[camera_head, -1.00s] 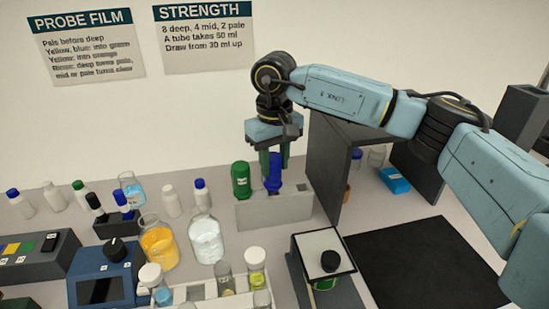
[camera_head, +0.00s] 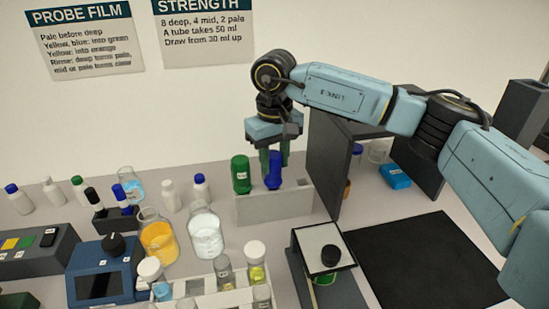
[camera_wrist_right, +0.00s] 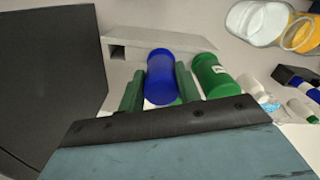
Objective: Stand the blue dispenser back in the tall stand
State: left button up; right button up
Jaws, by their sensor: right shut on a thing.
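The blue dispenser (camera_head: 274,170) is upright at the grey tall stand (camera_head: 272,208), beside the green dispenser (camera_head: 240,174). My right gripper (camera_head: 274,160) comes down from above and behind, and is shut on the blue dispenser. In the right wrist view the blue dispenser (camera_wrist_right: 160,78) sits between the two green fingers (camera_wrist_right: 158,88), with the green dispenser (camera_wrist_right: 212,76) close to the right finger. The stand (camera_wrist_right: 150,42) shows beyond them. The blue dispenser's lower end is hidden, so I cannot tell how deep it sits. My left gripper is not in view.
A dark upright panel (camera_head: 328,160) stands just right of the stand. Flasks with orange (camera_head: 158,238) and clear liquid (camera_head: 205,236) stand to the left. A tube rack (camera_head: 205,300) and a black-knobbed device (camera_head: 318,248) are in front. A black mat (camera_head: 425,262) is clear.

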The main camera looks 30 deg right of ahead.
jog(key=shift+f, duration=0.1)
jog(key=o, duration=1.2)
jog(key=shift+c, duration=0.2)
notch_tip(320, 180, up, 13)
jog(key=shift+r, duration=0.2)
